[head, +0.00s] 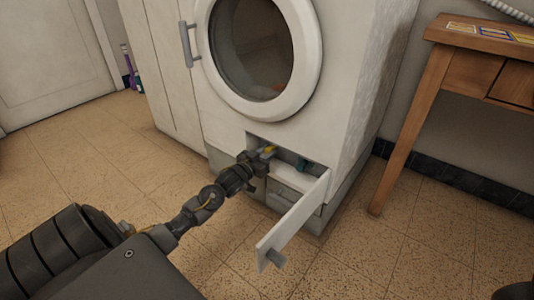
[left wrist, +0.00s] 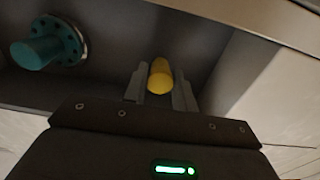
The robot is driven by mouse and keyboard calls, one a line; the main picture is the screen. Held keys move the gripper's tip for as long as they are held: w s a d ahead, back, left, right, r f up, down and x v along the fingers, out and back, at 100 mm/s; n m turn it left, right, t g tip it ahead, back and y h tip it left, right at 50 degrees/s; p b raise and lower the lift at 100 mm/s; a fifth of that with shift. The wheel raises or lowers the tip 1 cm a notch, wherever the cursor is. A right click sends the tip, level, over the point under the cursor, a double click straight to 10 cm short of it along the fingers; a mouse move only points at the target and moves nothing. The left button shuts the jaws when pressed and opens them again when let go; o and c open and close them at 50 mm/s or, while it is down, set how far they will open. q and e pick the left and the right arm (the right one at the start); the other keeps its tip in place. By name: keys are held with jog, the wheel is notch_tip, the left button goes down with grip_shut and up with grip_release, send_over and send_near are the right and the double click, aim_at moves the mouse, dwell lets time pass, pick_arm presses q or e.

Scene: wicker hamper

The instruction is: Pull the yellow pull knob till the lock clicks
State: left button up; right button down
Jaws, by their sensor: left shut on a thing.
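The yellow pull knob (head: 268,151) sits in the opened recess low on the front of the white washing machine (head: 225,105). My left gripper (head: 264,155) reaches into this recess. In the left wrist view the yellow knob (left wrist: 160,77) stands between the two fingers of my left gripper (left wrist: 161,88), which are shut on it. A teal round knob with a bolted flange (left wrist: 45,47) is to the left of the yellow knob in that view. My right gripper is not seen.
The white flap (head: 293,222) of the recess hangs open to the right of my left gripper, sticking out towards me. A wooden table (head: 470,62) stands at the right. A white cabinet (head: 155,60) adjoins the machine's left. The tiled floor in front is clear.

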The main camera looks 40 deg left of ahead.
pick_arm(q)
jog(key=shift+c, duration=0.8)
jog(key=shift+s+p, duration=0.9)
jog(key=shift+s, duration=0.15)
jog(key=o, duration=1.1)
jog(key=shift+c, duration=0.2)
